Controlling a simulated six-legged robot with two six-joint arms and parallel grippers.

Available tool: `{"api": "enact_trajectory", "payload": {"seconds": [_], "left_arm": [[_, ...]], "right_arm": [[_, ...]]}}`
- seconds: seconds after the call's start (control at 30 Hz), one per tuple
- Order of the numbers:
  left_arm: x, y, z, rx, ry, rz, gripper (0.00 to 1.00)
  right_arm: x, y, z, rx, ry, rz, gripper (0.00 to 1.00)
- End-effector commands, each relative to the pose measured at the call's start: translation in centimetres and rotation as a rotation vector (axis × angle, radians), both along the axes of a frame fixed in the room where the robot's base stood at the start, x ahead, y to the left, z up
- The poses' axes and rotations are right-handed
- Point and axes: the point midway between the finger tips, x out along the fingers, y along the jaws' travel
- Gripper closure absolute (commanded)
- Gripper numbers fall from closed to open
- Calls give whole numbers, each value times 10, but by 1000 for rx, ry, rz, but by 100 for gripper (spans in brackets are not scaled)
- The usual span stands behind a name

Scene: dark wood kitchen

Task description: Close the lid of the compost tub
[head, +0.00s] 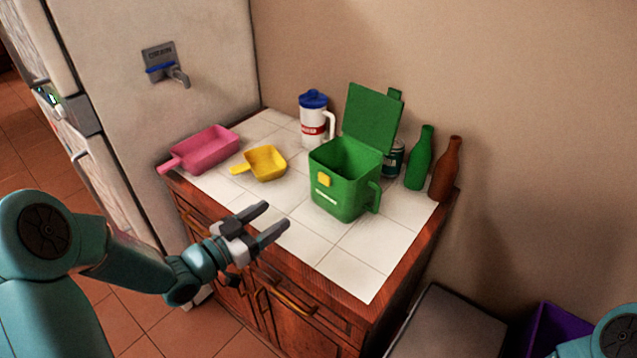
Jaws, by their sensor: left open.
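The green compost tub (341,192) stands upright on the white tiled counter. Its green lid (372,118) is open and stands up at the back of the tub.
A pink scoop (204,150), a yellow scoop (265,163) and a white jug with a blue lid (314,122) stand left of the tub. A can (393,159), a green bottle (419,160) and a brown bottle (445,170) stand to its right, near the wall. The counter's front right is clear.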

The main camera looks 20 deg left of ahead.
Motion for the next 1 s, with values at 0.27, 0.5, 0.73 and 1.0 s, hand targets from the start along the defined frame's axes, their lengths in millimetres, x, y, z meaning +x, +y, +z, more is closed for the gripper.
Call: {"api": "enact_trajectory", "payload": {"seconds": [0.27, 0.5, 0.73, 1.0], "left_arm": [[58, -32, 3, -1, 0, -5, 36], [103, -55, 3, -1, 0, -4, 36], [124, -65, 1, 0, 1, -2, 36], [126, -65, 0, 0, 1, -1, 36]], "right_arm": [[0, 0, 19, 0, 0, 0, 68], [0, 0, 31, 0, 0, 0, 68], [0, 0, 35, 0, 0, 0, 68], [0, 0, 35, 0, 0, 0, 68]]}}
